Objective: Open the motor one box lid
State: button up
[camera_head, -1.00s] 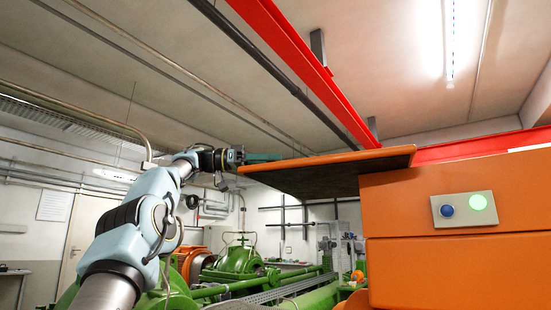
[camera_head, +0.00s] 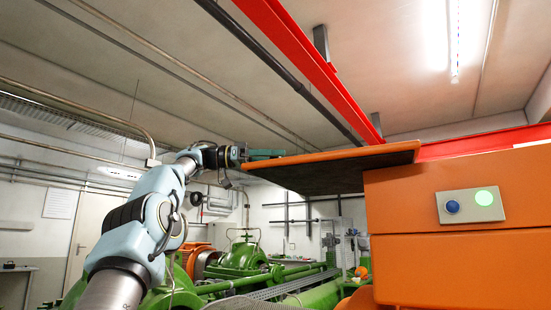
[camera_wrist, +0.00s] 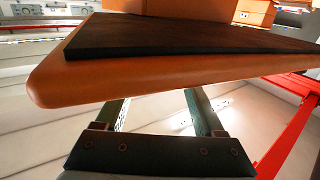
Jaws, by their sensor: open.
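The motor one box (camera_head: 450,260) is a large orange case at the right in the head view. Its lid (camera_head: 408,155) is an orange panel with a dark underside, sticking out level to the left from the top of the box. My gripper (camera_head: 275,154) is at the lid's far left end, its greenish fingers over the top face. In the wrist view the lid (camera_wrist: 180,82) fills the upper part, and my gripper's two fingers (camera_wrist: 155,112) stand apart. The lid's edge hides the fingertips, so I cannot tell whether they touch it.
A grey switch plate (camera_head: 469,206) with a blue button and a lit green one is on the box front. A red beam (camera_head: 315,65) runs overhead above the lid. Green pump machinery (camera_head: 243,262) stands behind and below. The space under the lid is open.

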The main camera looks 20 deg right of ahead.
jog(key=p+v, duration=0.2)
jog(key=v, duration=0.8)
jog(key=shift+a+p, duration=0.3)
jog(key=shift+w, duration=0.1)
